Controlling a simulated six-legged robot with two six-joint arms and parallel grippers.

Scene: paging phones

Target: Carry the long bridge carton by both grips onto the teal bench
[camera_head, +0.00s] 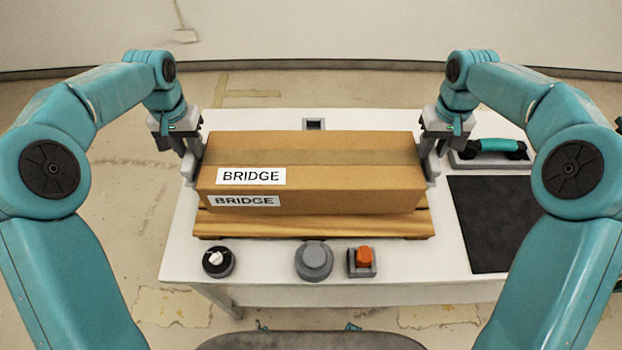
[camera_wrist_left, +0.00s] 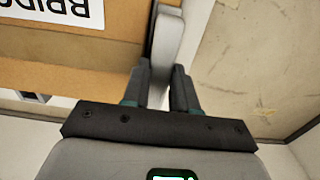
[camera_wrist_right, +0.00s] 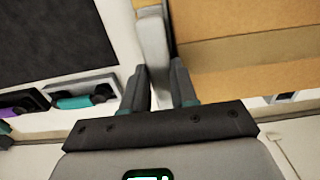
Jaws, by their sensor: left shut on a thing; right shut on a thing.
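The long brown bridge carton (camera_head: 312,160) lies lengthwise across the wooden pallet (camera_head: 400,226), labelled BRIDGE on top and front. I cannot tell whether it rests on the pallet or hangs just above it. My left gripper (camera_head: 193,152) is shut on the light grey grip (camera_wrist_left: 168,42) at the carton's left end. My right gripper (camera_head: 432,152) is shut on the matching grey grip (camera_wrist_right: 153,45) at its right end. The carton looks level. No teal bench shows in any view.
The pallet stands on a white table (camera_head: 290,285). In front are a black knob (camera_head: 218,262), a grey round button (camera_head: 314,261) and an orange switch (camera_head: 364,258). A dark mat (camera_head: 497,225) and a teal-handled tool (camera_head: 492,146) lie at right.

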